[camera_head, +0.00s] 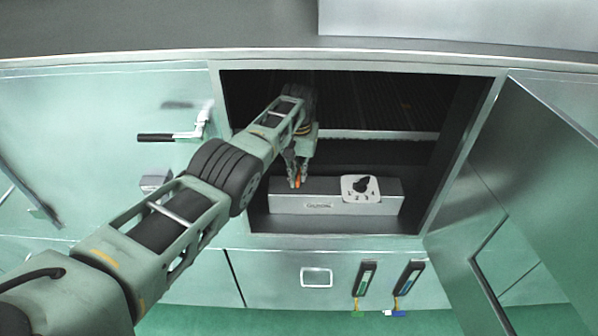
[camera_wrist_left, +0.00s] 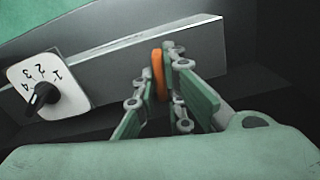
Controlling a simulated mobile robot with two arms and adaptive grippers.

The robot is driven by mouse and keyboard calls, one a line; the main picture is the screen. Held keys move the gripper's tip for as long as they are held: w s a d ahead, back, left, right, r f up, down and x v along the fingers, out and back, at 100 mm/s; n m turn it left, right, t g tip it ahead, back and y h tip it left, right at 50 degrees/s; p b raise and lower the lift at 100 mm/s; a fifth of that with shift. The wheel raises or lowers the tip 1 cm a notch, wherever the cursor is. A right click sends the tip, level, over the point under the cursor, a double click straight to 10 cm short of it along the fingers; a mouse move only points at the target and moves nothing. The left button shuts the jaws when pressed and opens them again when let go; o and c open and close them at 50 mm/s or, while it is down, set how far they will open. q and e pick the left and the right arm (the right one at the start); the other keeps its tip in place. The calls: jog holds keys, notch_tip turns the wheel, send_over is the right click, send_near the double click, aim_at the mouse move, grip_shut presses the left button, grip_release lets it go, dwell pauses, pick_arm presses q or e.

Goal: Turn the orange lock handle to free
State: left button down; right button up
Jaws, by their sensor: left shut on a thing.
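The orange lock handle (camera_head: 298,181) is a small upright piece on the front of a grey metal box inside the open compartment. It also shows in the left wrist view (camera_wrist_left: 158,74), between my finger pads. My left gripper (camera_head: 295,180) reaches into the compartment from the upper left and is shut on the handle. In the left wrist view the fingers (camera_wrist_left: 162,88) stand on both sides of it and hide part of it. My right gripper is in neither view.
The grey box (camera_head: 335,208) carries a white dial plate (camera_head: 361,188) with a black knob and numbers. An open door (camera_head: 530,150) stands at the right. A black lever handle (camera_head: 157,137) is on the left panel. Two tagged items (camera_head: 365,278) (camera_head: 408,277) hang below.

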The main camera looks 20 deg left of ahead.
aim_at(299, 175)
pick_arm(q)
jog(key=shift+w+r+n, duration=0.15)
jog(key=shift+r+n, duration=0.05)
jog(key=shift+n, duration=0.7)
jog(key=c, duration=1.8)
grip_release()
jog(key=shift+f, duration=0.1)
jog(key=shift+c, duration=0.2)
notch_tip(299, 175, up, 8)
jog(key=shift+f, duration=0.2)
jog(key=shift+f, duration=0.1)
